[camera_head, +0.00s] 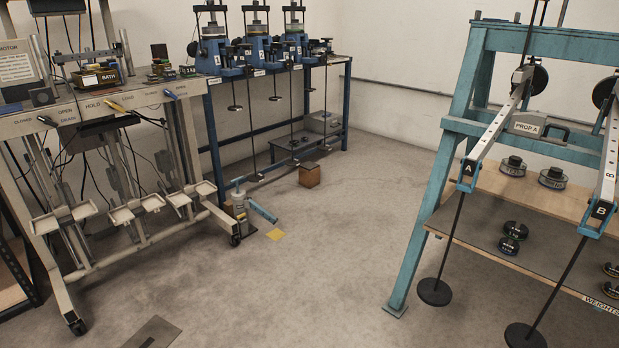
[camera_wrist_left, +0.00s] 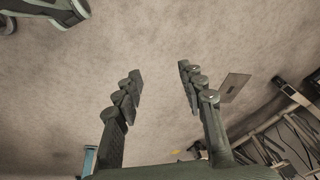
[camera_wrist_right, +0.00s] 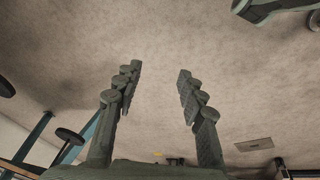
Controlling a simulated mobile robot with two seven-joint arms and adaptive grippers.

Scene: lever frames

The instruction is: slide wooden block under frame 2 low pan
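The brown wooden block (camera_head: 310,175) sits on the floor before the blue bench, in the head view. Frame 2 (camera_head: 258,50) is the middle of three blue lever frames on the bench. What looks like its low pan (camera_head: 293,163) hangs on a long thin rod, just left of the block and slightly higher in the picture. I cannot tell the gap between pan and floor. My left gripper (camera_wrist_left: 158,88) is open and empty, with bare floor between its fingers. My right gripper (camera_wrist_right: 158,85) is also open and empty. Neither gripper shows in the head view.
A grey wheeled cart (camera_head: 135,222) stands at left. A blue jack-like tool (camera_head: 262,213) and a yellow floor patch (camera_head: 275,234) lie before the bench (camera_head: 345,105). A teal frame (camera_head: 428,215) with hanging weights stands at right. The middle floor is clear.

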